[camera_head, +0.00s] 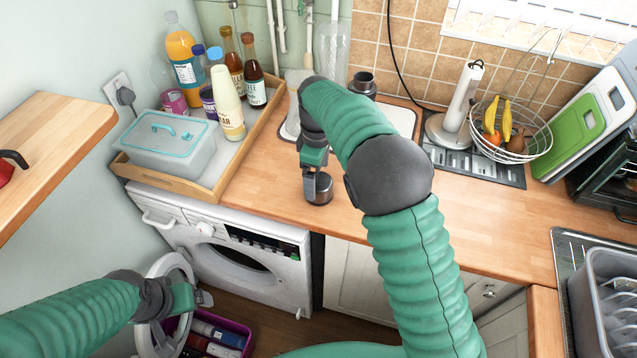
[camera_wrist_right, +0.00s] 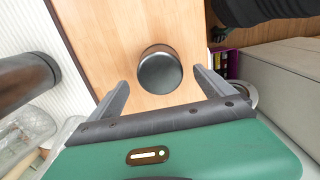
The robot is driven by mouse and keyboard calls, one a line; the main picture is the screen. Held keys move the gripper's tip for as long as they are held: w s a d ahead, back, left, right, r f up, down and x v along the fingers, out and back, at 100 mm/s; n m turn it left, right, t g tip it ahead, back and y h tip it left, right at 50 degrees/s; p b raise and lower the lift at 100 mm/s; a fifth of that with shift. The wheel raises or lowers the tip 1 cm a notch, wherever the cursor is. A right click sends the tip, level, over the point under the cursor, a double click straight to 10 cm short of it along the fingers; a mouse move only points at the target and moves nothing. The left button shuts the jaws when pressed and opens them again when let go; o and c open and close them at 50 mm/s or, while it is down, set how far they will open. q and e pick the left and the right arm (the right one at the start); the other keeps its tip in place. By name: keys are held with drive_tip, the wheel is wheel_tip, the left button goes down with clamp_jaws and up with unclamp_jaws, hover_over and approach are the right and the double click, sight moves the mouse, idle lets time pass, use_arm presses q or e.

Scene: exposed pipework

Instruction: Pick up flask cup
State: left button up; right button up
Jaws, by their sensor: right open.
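The flask cup (camera_head: 319,188) is a small dark metallic cup standing on the wooden counter near its front edge. In the right wrist view the flask cup (camera_wrist_right: 160,70) shows from above, with its round end facing the camera. My right gripper (camera_head: 312,171) is just above and behind the cup in the head view, partly hiding it. In the wrist view its two fingers (camera_wrist_right: 163,82) are spread, one toward each side of the cup, with visible gaps. My left gripper (camera_head: 203,298) hangs low by the washing machine door, its fingers too small to judge.
A wooden tray (camera_head: 205,190) with a lidded box and several bottles is left of the cup. A dark cylinder (camera_head: 363,84) stands behind my right arm; a dark cylinder also shows at the wrist view's left (camera_wrist_right: 25,82). Counter right of the arm (camera_head: 480,215) is clear.

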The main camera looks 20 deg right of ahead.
sight(319, 181)
drive_tip(key=f, duration=0.3)
drive_tip(key=shift+s+d+f, duration=0.15)
drive_tip(key=shift+d+f, duration=0.15)
drive_tip(key=shift+d, duration=0.1)
drive_tip(key=shift+a, duration=0.2)
drive_tip(key=shift+a, duration=0.1)
drive_tip(key=c, duration=1.4)
